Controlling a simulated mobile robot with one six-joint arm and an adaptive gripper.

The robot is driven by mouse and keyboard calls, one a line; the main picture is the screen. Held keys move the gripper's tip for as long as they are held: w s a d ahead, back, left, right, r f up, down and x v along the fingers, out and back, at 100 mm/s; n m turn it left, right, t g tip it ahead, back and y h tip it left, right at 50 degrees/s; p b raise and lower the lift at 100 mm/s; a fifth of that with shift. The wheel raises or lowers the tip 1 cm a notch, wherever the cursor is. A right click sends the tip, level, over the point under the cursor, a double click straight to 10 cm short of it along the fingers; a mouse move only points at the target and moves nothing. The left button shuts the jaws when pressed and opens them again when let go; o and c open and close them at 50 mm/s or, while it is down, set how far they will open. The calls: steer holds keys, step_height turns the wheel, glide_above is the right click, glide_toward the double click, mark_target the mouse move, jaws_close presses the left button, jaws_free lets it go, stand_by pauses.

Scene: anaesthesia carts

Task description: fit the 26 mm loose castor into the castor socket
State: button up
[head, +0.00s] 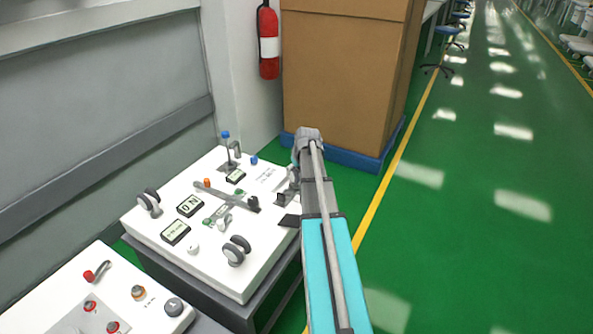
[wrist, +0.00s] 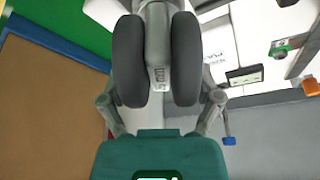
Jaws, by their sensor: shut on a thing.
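My gripper (wrist: 160,100) is shut on a castor with two dark wheels (wrist: 128,60) and a grey body between them, which fills the upper middle of the wrist view. Lettering ending in "mm" shows on the body; its number is not readable. In the head view my arm reaches over the right edge of the white cart top (head: 190,249); the gripper end is small and partly hidden there. Two other twin-wheel castors stand on the top, one at the left (head: 149,202) and one at the front (head: 237,250). I cannot make out the castor socket for sure.
A second white panel (head: 60,318) lies at lower left.

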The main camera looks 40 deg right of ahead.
steer(key=shift+f, duration=0.2)
stand_by(0.3)
steer(key=o, duration=0.9)
steer(key=shift+r, duration=0.2)
stand_by(0.4)
